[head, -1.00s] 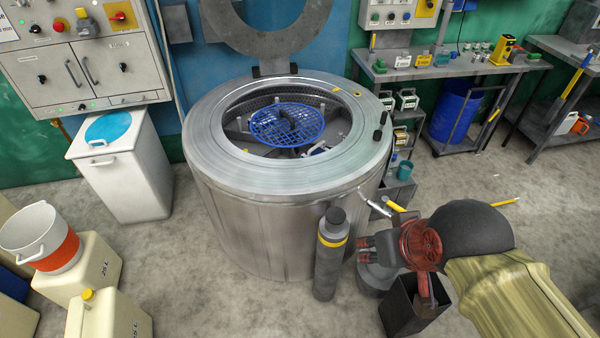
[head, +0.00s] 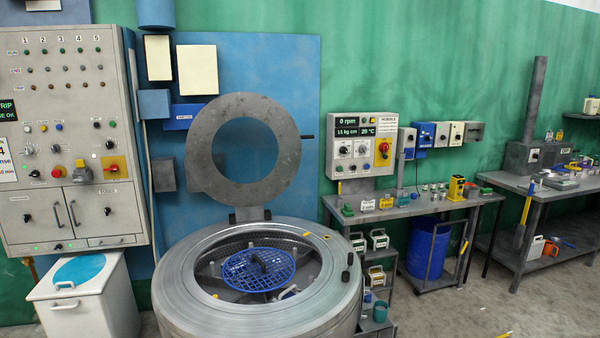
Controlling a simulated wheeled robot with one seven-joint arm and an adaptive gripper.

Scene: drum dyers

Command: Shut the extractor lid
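The extractor (head: 335,287) is a round steel drum machine at the bottom centre of the head view, its lower part cut off by the frame. Its lid (head: 284,185) is a grey ring-shaped plate with a round hole. The lid stands upright, raised on the hinge (head: 250,214) at the back of the rim. A short dark handle (head: 307,137) sticks out from the lid's right edge. A blue mesh disc (head: 240,270) shows inside the open mouth. My gripper is out of view.
A control cabinet (head: 70,215) and a white bin with a blue top (head: 110,300) stand left. To the right are a bench (head: 430,208) with small items, a blue barrel (head: 418,250) and a small shelf of bottles (head: 375,285). Open floor (head: 465,318) lies at the lower right.

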